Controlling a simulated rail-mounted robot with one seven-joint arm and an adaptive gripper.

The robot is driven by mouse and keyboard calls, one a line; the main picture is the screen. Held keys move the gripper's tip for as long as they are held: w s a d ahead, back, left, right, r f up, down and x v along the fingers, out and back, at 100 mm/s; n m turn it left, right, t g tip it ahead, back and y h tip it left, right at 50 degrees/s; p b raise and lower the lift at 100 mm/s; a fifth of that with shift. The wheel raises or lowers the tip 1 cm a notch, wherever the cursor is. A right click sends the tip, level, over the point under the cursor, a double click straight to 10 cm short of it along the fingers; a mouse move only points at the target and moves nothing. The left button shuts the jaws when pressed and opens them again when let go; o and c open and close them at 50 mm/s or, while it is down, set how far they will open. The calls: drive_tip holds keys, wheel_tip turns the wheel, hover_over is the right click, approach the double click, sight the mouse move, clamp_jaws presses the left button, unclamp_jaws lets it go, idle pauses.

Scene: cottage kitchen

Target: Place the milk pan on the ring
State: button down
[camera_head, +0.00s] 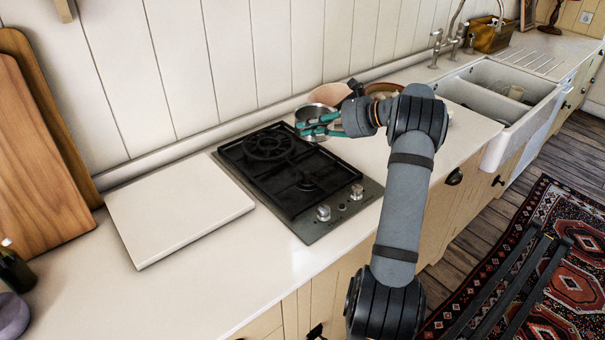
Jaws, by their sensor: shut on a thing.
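The milk pan (314,112) is a small metal pan at the back right of the hob, near the hob's right edge. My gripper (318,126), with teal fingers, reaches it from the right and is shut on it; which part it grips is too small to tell. The pan seems to be held above the counter, but its base is partly hidden by the fingers. The black hob (285,172) has a back ring (270,145) and a front ring (308,184), both bare.
A white board (178,213) lies left of the hob. Terracotta and brown bowls (383,88) stand behind my gripper. Wooden boards (35,150) lean at the far left. A sink (497,95) lies to the right. Two knobs (323,212) sit at the hob's front right.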

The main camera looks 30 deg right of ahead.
drive_tip(key=shift+s+a+f+p, duration=0.15)
drive_tip(key=shift+s+a+f, duration=0.9)
drive_tip(key=shift+f, duration=0.45)
drive_tip(key=shift+s+a+f+p, duration=0.2)
drive_tip(key=shift+s+a+f, duration=0.85)
drive_tip(key=shift+f, duration=0.5)
drive_tip(key=shift+s+a+f+p, duration=0.15)
drive_tip(key=shift+s+a+f, duration=0.65)
drive_tip(key=shift+s+f, duration=0.55)
drive_tip(key=shift+w+f, duration=0.15)
drive_tip(key=shift+f, duration=0.1)
drive_tip(key=c, duration=1.7)
unclamp_jaws()
drive_tip(key=shift+c, duration=0.2)
drive_tip(key=shift+r, duration=0.1)
drive_tip(key=b+v, duration=0.1)
drive_tip(key=v, duration=1.1)
drive_tip(key=shift+b, duration=0.3)
